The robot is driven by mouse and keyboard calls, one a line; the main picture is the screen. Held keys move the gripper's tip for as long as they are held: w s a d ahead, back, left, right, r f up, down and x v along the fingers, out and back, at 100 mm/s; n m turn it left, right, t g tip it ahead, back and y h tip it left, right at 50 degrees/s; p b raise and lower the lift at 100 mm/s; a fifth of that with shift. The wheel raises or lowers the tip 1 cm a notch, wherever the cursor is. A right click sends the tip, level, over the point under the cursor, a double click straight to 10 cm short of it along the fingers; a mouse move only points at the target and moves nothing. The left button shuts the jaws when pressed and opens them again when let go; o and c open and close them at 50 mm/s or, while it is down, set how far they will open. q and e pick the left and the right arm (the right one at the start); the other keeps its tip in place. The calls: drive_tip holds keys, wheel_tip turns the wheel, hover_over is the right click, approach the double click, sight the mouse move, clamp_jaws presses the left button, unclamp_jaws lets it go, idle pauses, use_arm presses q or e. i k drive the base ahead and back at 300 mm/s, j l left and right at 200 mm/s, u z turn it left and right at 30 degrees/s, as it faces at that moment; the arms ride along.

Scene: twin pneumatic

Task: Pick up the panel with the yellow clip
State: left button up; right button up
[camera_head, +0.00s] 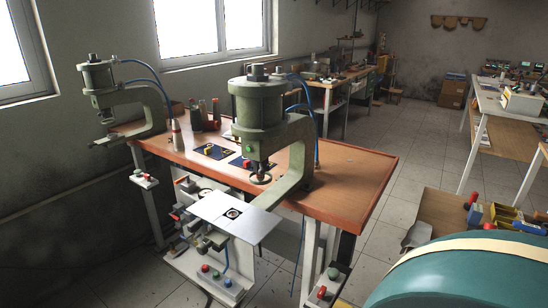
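A small dark blue panel with a yellow piece on it, likely the yellow clip (209,150), lies flat on the orange-brown worktable (345,185), left of the big green press. A second dark panel with a red piece (247,163) lies close by on its right, partly hidden by the press head. Both are small in the picture, so their details are unclear. Neither of my grippers is in view.
The large green press (258,110) stands at the table's front, with a grey metal plate (233,212) below its arm. A smaller press (98,80) stands at the left end. A large teal rounded body (470,275) fills the bottom right. The table's right part is clear.

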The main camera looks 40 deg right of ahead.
sight(214, 149)
drive_tip(key=z, duration=1.1)
